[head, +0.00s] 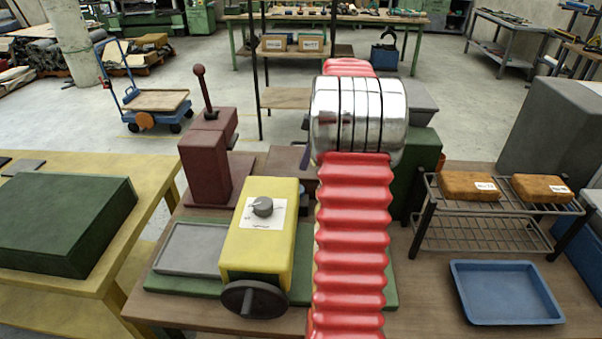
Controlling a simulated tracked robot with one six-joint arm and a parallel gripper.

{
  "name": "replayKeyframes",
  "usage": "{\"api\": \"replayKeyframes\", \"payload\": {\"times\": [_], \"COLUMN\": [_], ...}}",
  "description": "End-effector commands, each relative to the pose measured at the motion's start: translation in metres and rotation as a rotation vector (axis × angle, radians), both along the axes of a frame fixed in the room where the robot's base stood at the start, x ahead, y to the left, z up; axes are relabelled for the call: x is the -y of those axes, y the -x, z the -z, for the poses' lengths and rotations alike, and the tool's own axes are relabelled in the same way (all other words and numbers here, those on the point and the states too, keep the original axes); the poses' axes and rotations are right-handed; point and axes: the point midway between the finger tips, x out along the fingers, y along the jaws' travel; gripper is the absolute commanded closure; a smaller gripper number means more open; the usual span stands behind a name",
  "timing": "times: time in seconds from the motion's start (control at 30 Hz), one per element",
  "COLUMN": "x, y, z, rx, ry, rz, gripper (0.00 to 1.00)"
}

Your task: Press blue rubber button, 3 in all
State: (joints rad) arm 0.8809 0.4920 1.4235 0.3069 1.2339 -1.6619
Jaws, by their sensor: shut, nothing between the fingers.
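I cannot make out a blue rubber button in the head view. My arm, with red ribbed sleeves and a chrome ringed joint, crosses the middle of the bench and hides what lies behind it. My gripper does not show. A yellow machine (257,245) with a dark knob (263,207) on a white dial plate and a black handwheel (255,299) stands left of my arm. A dark red lever press (207,165) with a ball-topped lever stands behind it.
A grey tray (193,248) lies left of the yellow machine. A wire rack (494,244) with two orange packs (470,185) and a blue tray (506,293) are at right. A large grey block (553,130) stands behind. A green box (62,222) sits on the yellow table.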

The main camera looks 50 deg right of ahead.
Motion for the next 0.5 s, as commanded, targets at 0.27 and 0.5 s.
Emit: {"api": "replayKeyframes", "payload": {"times": [0.27,0.5], "x": [0.006,0.006], "y": [0.007,0.008], "z": [-0.034,-0.039], "rx": [0.001,0.001], "ry": [0.001,0.001], "rz": [-0.002,-0.003], "gripper": [1.00,1.00]}}
